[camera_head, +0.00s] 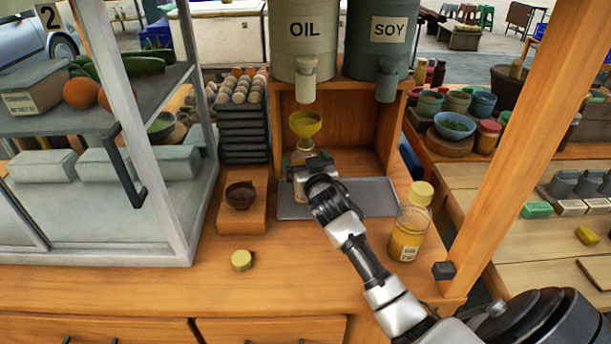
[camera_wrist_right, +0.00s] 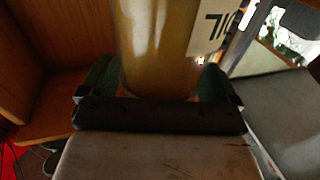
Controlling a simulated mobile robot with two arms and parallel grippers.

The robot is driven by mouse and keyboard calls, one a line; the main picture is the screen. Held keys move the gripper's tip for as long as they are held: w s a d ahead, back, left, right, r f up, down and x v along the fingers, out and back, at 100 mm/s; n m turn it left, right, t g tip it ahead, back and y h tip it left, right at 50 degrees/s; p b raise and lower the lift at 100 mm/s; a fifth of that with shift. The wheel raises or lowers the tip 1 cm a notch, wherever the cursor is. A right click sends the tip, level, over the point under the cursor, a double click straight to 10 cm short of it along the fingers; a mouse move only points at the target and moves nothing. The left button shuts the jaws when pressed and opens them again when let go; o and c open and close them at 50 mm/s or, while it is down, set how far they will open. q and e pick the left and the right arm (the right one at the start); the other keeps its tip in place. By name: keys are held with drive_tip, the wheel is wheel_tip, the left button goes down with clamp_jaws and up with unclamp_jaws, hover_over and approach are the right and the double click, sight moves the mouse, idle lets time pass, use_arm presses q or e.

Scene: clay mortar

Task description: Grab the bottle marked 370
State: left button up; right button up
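My right gripper (camera_head: 310,166) reaches into the wooden stall below the OIL spout. In the right wrist view a bottle of yellowish liquid (camera_wrist_right: 158,45) stands between its fingers (camera_wrist_right: 160,88), which lie close against both sides with no clear gap. Its partly cut-off label (camera_wrist_right: 212,32) seems to read 710. In the head view the gripper mostly hides this bottle, and a yellow funnel (camera_head: 305,124) sits above it. A second bottle (camera_head: 408,240) with a yellow cap and yellow liquid stands at the counter's right; its label is too small to read. My left gripper is not in view.
The OIL (camera_head: 305,45) and SOY (camera_head: 380,40) containers hang above the grey tray (camera_head: 370,196). A small dark bowl (camera_head: 240,195) stands left of the gripper, and a loose yellow cap (camera_head: 241,260) lies in front. A wooden post (camera_head: 520,140) rises at right. The front counter is mostly clear.

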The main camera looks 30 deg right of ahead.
drive_tip(key=c, duration=1)
drive_tip(key=shift+o, duration=0.2)
drive_tip(key=shift+r, duration=0.15)
